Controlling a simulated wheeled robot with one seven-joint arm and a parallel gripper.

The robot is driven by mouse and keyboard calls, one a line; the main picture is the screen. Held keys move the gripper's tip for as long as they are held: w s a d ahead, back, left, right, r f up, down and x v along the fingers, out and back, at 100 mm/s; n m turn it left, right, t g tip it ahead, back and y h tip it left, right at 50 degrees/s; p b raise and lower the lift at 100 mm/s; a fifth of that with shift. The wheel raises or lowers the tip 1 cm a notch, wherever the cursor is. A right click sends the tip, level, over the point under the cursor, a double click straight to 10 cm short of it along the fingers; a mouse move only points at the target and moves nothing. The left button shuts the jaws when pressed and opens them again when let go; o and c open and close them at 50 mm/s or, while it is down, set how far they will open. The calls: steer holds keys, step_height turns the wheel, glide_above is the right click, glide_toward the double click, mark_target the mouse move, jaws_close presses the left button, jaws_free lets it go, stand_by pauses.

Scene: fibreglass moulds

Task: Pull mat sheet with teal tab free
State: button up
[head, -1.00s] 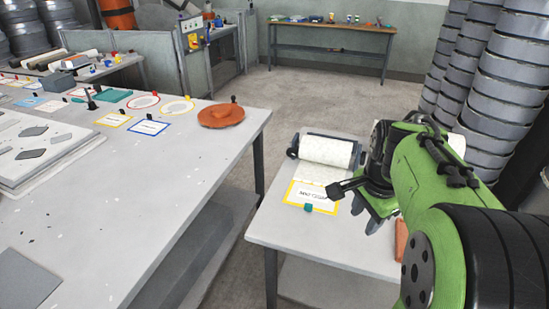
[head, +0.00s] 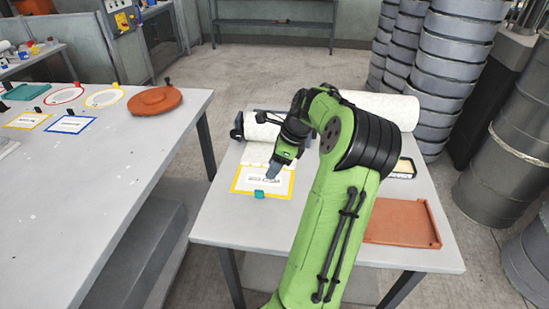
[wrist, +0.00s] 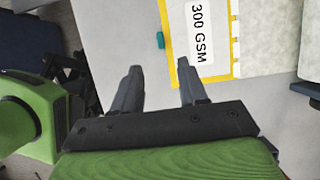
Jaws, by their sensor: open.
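The teal tab (head: 259,194) sits at the near edge of a yellow-bordered white label marked 300 GSM (head: 246,181). The pale mat sheet (head: 257,153) runs from the label back toward a mat roll (head: 262,131) in a dark holder. In the wrist view the tab (wrist: 160,40) lies beyond my fingertips and between their lines, with the label (wrist: 198,45) and mat (wrist: 265,35) to its right. My gripper (wrist: 158,66) is open and empty, apart from the tab. In the head view my gripper (head: 272,172) is over the label; my arm hides part of the table behind.
A larger pale roll (head: 385,105) lies at the back of this table. An orange tray (head: 402,222) is at its right. The table's front left is clear. A long table (head: 110,165) with an orange disc (head: 155,101) stands left, across a gap.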

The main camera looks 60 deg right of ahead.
mark_target(259, 191)
steer(key=b+x, duration=0.4)
steer(key=x, duration=0.7)
steer(key=shift+f, duration=0.1)
jaws_close()
steer(key=shift+s+a+p, duration=0.25)
steer(key=shift+s+a, duration=0.6)
steer(key=shift+a, duration=1.05)
steer(key=shift+s+a+p, duration=0.3)
steer(key=shift+s+a, duration=0.55)
steer(key=shift+a, duration=1.05)
steer(key=shift+s+a+p, duration=0.25)
steer(key=shift+s+a, duration=0.55)
steer(key=shift+a, duration=1.1)
